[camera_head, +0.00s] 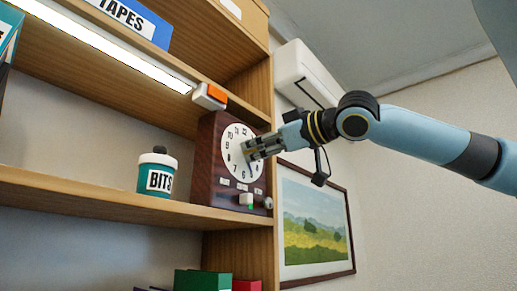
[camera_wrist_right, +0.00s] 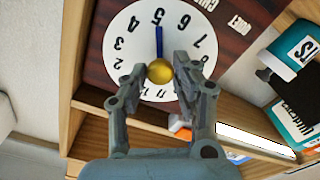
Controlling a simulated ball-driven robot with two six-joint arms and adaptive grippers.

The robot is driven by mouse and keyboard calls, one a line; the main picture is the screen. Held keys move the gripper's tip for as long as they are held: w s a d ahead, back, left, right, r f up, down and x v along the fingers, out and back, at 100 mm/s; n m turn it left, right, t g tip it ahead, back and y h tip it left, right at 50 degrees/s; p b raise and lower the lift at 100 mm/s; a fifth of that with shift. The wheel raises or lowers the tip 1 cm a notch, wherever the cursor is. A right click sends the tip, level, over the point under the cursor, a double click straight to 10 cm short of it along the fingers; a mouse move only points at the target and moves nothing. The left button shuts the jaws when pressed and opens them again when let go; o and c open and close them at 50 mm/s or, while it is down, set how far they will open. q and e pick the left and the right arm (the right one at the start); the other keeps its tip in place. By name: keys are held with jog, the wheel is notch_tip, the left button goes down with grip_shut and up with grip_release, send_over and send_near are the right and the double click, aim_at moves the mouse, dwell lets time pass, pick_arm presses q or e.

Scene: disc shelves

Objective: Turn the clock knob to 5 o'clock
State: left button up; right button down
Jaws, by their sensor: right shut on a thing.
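A dark wooden clock (camera_head: 208,160) with a white dial (camera_head: 231,135) stands on the shelf. It also shows in the right wrist view (camera_wrist_right: 100,60), turned nearly upside down. The brass clock knob (camera_wrist_right: 159,71) sits at the dial's centre. Its blue hand (camera_wrist_right: 159,42) points at the 5. My right gripper (camera_head: 250,149) reaches the dial from the right; in the wrist view, its fingers (camera_wrist_right: 160,78) are closed on the two sides of the knob. In the head view the fingers hide the knob. My left gripper is out of view.
A BITS jar (camera_head: 158,174) stands left of the clock on the shelf (camera_head: 100,197). An orange and white box (camera_head: 210,96) is above the clock. A small white switch (camera_head: 246,198) is on the clock's lower front. A framed picture (camera_head: 313,226) hangs to the right.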

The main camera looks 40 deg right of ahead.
jog(key=c, duration=1)
grip_release()
jog(key=shift+d, duration=0.1)
notch_tip(320, 180, up, 10)
jog(key=shift+f, duration=0.1)
